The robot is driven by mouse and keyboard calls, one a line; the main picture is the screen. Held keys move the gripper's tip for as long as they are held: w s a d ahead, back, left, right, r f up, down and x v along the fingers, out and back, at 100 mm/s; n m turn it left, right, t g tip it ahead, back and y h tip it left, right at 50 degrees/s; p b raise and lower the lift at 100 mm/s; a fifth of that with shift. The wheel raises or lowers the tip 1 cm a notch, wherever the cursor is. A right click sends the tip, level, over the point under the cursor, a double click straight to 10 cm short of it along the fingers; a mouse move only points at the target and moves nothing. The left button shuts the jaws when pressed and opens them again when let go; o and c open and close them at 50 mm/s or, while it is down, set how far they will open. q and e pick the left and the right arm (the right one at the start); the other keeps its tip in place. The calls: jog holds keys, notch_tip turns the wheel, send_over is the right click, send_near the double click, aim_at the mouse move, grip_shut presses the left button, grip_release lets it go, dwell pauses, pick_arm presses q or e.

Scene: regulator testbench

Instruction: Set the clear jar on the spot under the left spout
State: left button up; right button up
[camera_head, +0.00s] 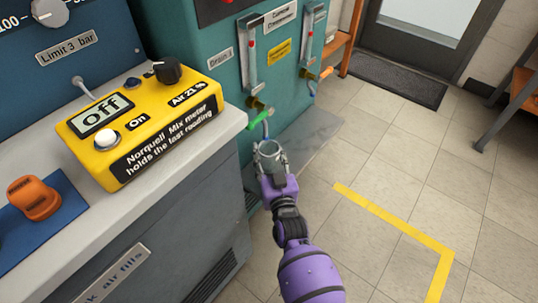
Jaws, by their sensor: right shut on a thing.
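My right gripper (272,178) is purple and shut on the clear jar (268,152). The jar looks upright, with its open rim facing up. It is just below the left spout (266,126), which has a green handle (260,119), on the teal panel. The grey ledge (312,139) runs below the spouts. I cannot tell whether the jar touches the ledge. The spot under the left spout is hidden by the jar and my gripper. The right spout (312,86) has an orange handle. My left gripper is not in view.
A grey counter (190,150) stands at the left, its corner close to my right gripper. It carries a yellow meter box (140,120) reading Off and an orange part (35,198) on a blue mat. The tiled floor at the right is open, with yellow tape (395,224).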

jog(key=shift+f, duration=0.4)
jog(key=o, duration=1.3)
notch_tip(320, 180, up, 10)
